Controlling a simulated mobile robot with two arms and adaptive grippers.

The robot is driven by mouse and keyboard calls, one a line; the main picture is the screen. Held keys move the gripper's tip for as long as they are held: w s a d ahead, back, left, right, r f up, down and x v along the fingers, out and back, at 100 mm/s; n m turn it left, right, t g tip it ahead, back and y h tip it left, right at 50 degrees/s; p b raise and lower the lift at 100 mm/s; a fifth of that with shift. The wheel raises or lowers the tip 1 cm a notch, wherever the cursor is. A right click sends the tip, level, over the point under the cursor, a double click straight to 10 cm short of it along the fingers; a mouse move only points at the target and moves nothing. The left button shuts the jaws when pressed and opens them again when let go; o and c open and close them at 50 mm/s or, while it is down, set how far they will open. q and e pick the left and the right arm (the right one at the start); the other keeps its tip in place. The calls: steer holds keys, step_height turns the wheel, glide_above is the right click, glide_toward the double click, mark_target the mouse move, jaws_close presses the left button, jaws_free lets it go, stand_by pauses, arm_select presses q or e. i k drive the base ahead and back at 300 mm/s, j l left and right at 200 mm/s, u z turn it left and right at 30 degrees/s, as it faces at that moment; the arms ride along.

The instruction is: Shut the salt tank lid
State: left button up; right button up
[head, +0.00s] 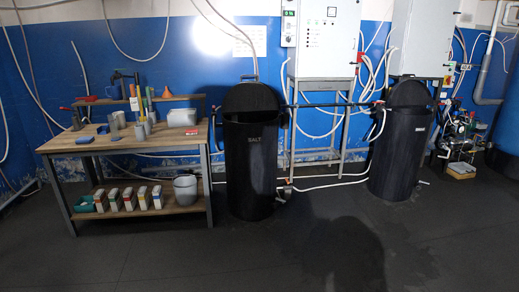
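The salt tank (250,175) is a tall black cylinder with the word SALT on its front, standing on the floor near the middle of the head view. Its black round lid (250,97) is open, tilted up at the back of the rim, and the dark tank mouth shows below it. Neither of my grippers is in view.
A second black tank (396,160) with a raised lid (408,93) stands to the right. A wooden workbench (130,143) with tools and containers stands close on the left. White cabinets (325,40) on a metal stand are behind. The dark floor (240,255) in front is clear.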

mark_target(248, 96)
steer(key=i+j, duration=0.2)
steer(key=i, duration=0.3)
steer(key=i+j, duration=0.15)
steer(key=i, duration=0.3)
steer(key=i+j+z, duration=0.1)
steer(key=i, duration=0.4)
steer(key=i+j, duration=0.3)
steer(key=i, duration=0.2)
